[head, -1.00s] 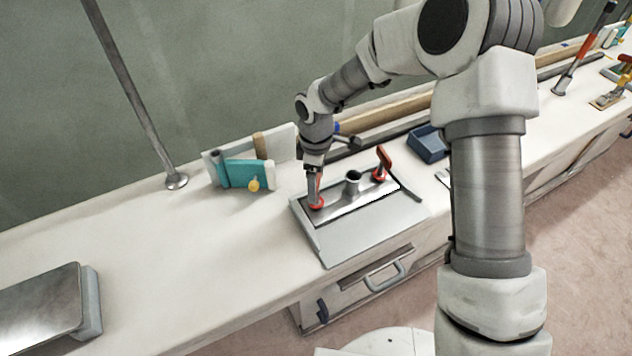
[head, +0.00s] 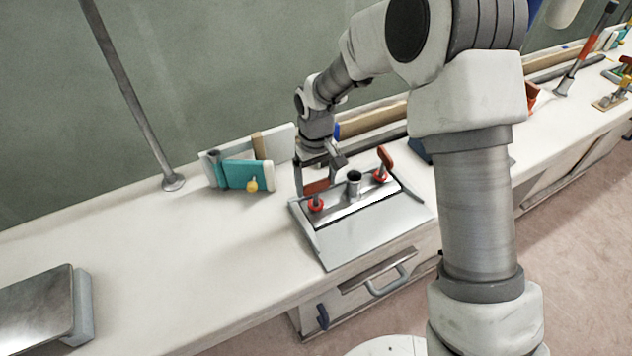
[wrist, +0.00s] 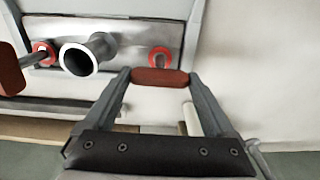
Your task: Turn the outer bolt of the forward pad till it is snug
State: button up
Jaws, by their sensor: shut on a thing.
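A metal pad (head: 356,201) with a short open tube (head: 354,180) in its middle sits on a grey plate on the counter. It carries two bolts with red rings and red-brown cross handles. My gripper (head: 318,187) is shut on the handle (wrist: 160,77) of the left bolt (head: 316,204). That bolt's red ring (wrist: 160,57) shows just beyond the handle in the wrist view; its stem is mostly hidden there. The other bolt (head: 380,176) stands at the right end, with its handle (head: 386,158) tilted and free. No label shows which bolt is the outer one.
A teal box (head: 245,174) with a yellow knob stands left of the pad. A slanted pole (head: 135,95) rises from the counter. A metal-topped block (head: 38,310) lies front left. A drawer handle (head: 388,280) juts out below the pad. The left counter is mostly clear.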

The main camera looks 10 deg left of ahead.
jog(key=shift+w+a+r+m, duration=0.1)
jog(key=shift+w+r+m, duration=0.1)
jog(key=shift+m, duration=0.5)
jog(key=o, duration=1)
jog(key=shift+o, duration=0.3)
jog(key=shift+s, duration=0.15)
notch_tip(320, 180, up, 17)
jog(key=p, duration=0.2)
jog(key=shift+r, duration=0.2)
